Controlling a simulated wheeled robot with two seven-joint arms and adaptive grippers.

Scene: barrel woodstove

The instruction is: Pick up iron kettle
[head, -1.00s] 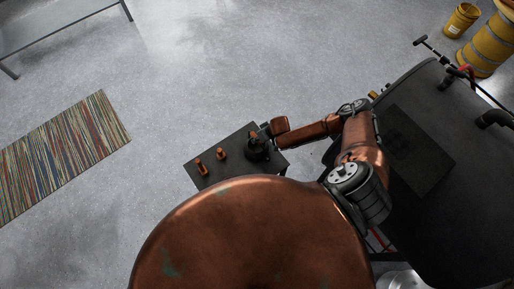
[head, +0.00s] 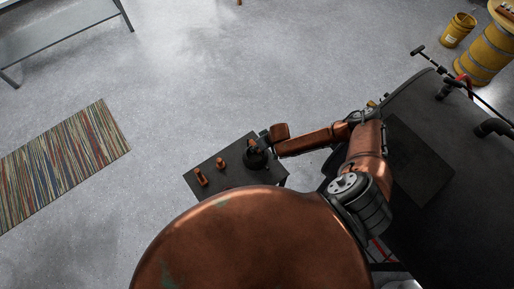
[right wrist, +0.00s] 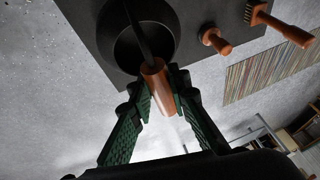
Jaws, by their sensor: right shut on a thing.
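The iron kettle (head: 258,159) is dark and round, at the right end of a small dark table (head: 233,151). The right wrist view shows its black body (right wrist: 117,52) and a wooden grip (right wrist: 158,85) on its handle. My right gripper (head: 264,140) is at the kettle's handle. In the right wrist view its green fingers (right wrist: 160,88) are shut on either side of the wooden grip. I cannot tell whether the kettle's base touches the table. My left gripper is not in view.
Two small wooden-handled tools stand on the table left of the kettle, one (head: 220,163) nearer it and a brush (head: 201,177) farther left. The black stove (head: 455,215) is at the right. A striped rug (head: 62,165) and open floor lie left.

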